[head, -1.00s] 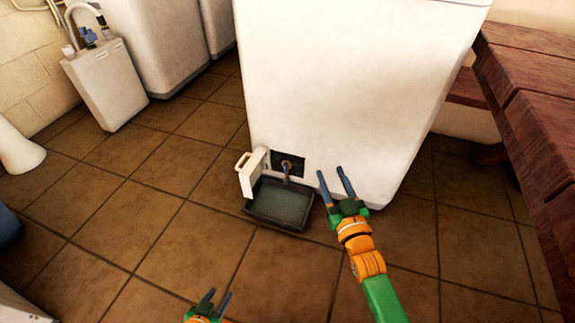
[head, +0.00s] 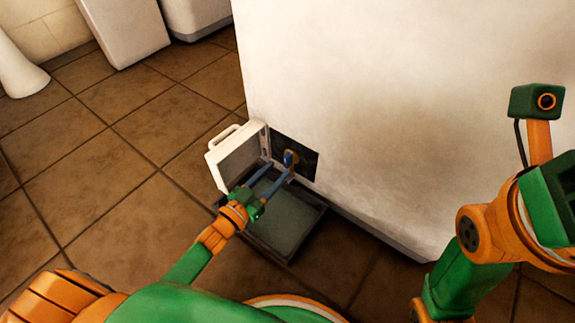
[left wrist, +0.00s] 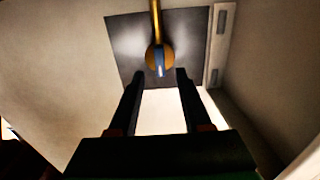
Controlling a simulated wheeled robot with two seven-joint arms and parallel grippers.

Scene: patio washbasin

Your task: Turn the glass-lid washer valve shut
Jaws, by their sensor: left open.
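The valve (head: 289,158) sits in a dark square recess low on the front of the white washer (head: 370,110). In the left wrist view it is a brass fitting with a short blue handle (left wrist: 160,62), which looks in line with the pipe above it. My left gripper (head: 279,169) is open and points at the valve. In the left wrist view its two fingertips (left wrist: 159,74) lie either side of and just short of the handle; I cannot tell whether they touch it. The washer's lid is out of view. My right arm shows at the right, but its gripper does not.
A small white hatch door (head: 238,153) stands open left of the recess. A dark shallow tray (head: 285,252) lies on the floor below the valve, under my left gripper. More white appliances stand at the back left. Tiled floor (head: 100,190) is clear at the left.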

